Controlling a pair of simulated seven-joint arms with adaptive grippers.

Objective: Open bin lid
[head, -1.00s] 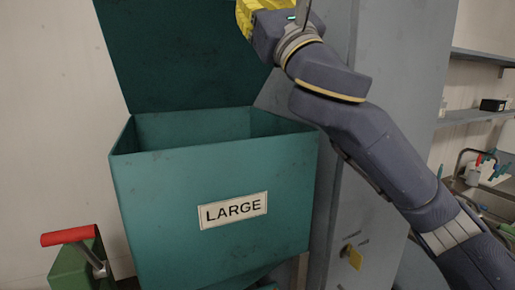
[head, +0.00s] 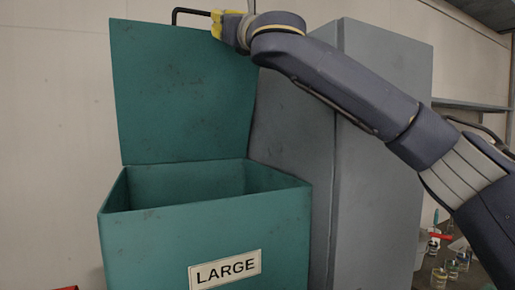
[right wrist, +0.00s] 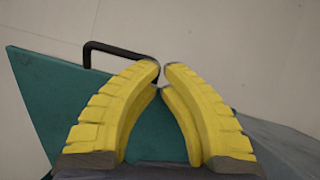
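The green bin (head: 160,235) with a "LARGE" label (head: 224,268) stands at the lower left of the head view. Its lid (head: 180,95) is raised steeply at the back, and the bin's mouth is uncovered. A black handle (head: 190,11) sticks up from the lid's top edge; it also shows in the right wrist view (right wrist: 110,45). My right gripper (head: 217,25) is at the lid's upper right corner, beside the handle. In the right wrist view its yellow fingertips (right wrist: 161,69) nearly meet, with nothing seen gripped between them. My left gripper is out of view.
A tall grey cabinet (head: 380,150) stands right of the bin, behind my right arm. A bench with several small jars (head: 450,268) and a shelf (head: 470,104) are at the right. Bare wall (head: 50,120) lies left of the bin.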

